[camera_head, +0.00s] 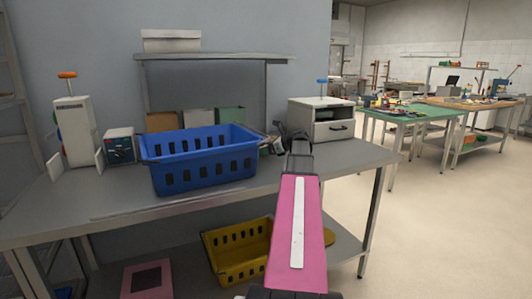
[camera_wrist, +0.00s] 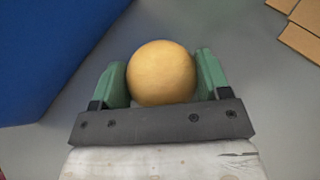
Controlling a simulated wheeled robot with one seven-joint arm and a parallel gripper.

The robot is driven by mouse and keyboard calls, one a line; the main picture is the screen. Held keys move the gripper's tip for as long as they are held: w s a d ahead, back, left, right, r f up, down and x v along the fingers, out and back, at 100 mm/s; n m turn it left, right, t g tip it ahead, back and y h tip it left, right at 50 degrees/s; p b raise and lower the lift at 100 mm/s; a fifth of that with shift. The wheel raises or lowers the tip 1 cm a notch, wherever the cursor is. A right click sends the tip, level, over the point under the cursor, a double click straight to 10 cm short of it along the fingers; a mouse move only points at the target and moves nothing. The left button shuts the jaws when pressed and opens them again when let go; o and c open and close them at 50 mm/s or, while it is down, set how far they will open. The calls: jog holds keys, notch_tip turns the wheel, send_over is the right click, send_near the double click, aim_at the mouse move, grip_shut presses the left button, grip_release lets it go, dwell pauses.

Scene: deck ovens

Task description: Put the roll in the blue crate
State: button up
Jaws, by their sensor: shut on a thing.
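The roll (camera_wrist: 161,75) is a round, tan-yellow ball held between the two green fingers of my gripper (camera_wrist: 160,64) in the wrist view. The blue crate (camera_head: 205,170) stands on the grey table at centre left in the head view, with slotted sides and an open top. Its blue side also fills the left of the wrist view (camera_wrist: 45,45). My gripper (camera_head: 274,141) is just right of the crate, outside it, near the height of its rim. The roll is too small or hidden to make out in the head view. The crate's floor is hidden.
A grey oven-like box (camera_head: 321,120) stands right of my gripper on the table (camera_head: 345,153). A small dark box (camera_head: 120,147) and a pale device (camera_head: 75,130) are left of the crate. A shelf (camera_head: 215,56) rises behind. A yellow crate (camera_head: 235,255) sits below.

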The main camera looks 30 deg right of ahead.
jog(key=shift+f, duration=0.5)
jog(key=shift+f, duration=0.1)
jog(key=o, duration=0.9)
